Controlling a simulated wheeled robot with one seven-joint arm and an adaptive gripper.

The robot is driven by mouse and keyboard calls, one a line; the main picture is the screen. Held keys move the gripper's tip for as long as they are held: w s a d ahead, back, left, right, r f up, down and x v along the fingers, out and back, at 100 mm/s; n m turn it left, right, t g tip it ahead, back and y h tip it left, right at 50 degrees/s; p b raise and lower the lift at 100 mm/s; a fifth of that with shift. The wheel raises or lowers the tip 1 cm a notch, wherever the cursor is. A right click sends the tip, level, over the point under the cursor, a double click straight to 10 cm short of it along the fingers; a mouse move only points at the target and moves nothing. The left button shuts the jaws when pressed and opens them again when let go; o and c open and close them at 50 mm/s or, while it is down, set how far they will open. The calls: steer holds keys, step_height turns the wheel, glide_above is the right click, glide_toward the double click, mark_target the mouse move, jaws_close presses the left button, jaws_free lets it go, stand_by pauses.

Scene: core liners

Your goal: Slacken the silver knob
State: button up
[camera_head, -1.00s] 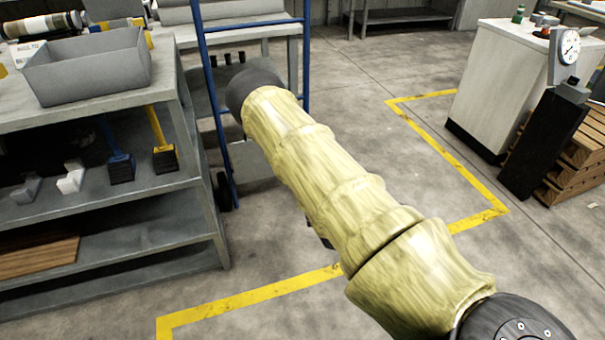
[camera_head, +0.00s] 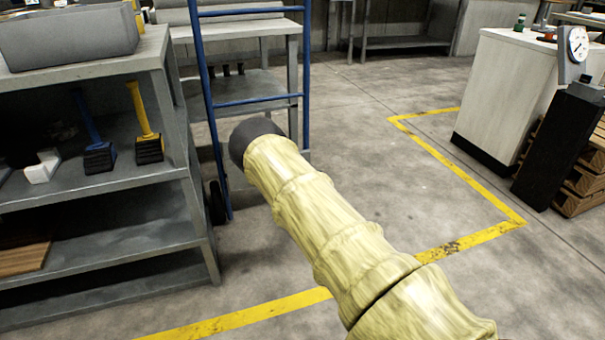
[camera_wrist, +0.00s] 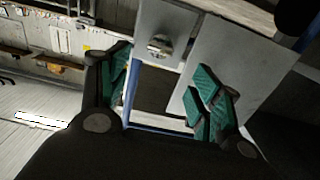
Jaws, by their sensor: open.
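My gripper (camera_wrist: 163,82) shows in the wrist view with its two green-padded fingers spread wide and nothing between them. Beyond the fingertips, a small silvery fitting (camera_wrist: 159,46) sits on a grey panel (camera_wrist: 178,22). It is too small and blurred to tell whether it is the silver knob. The gripper is apart from it. In the head view my pale yellow sleeved arm reaches from the lower right toward the middle. My gripper is out of sight there, and I cannot make out a silver knob.
Grey shelving (camera_head: 150,63) with a grey bin (camera_head: 70,36) stands at left. A blue-framed cart (camera_head: 250,103) is behind my arm. A pale cabinet (camera_head: 510,90), a dark post with a dial gauge (camera_head: 575,45) and wooden pallets (camera_head: 585,165) stand at right. Yellow-lined floor between is open.

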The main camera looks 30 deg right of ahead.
steer(key=b+x, duration=0.5)
steer(key=x, duration=0.5)
steer(key=shift+w, duration=0.4)
steer(key=c, duration=1)
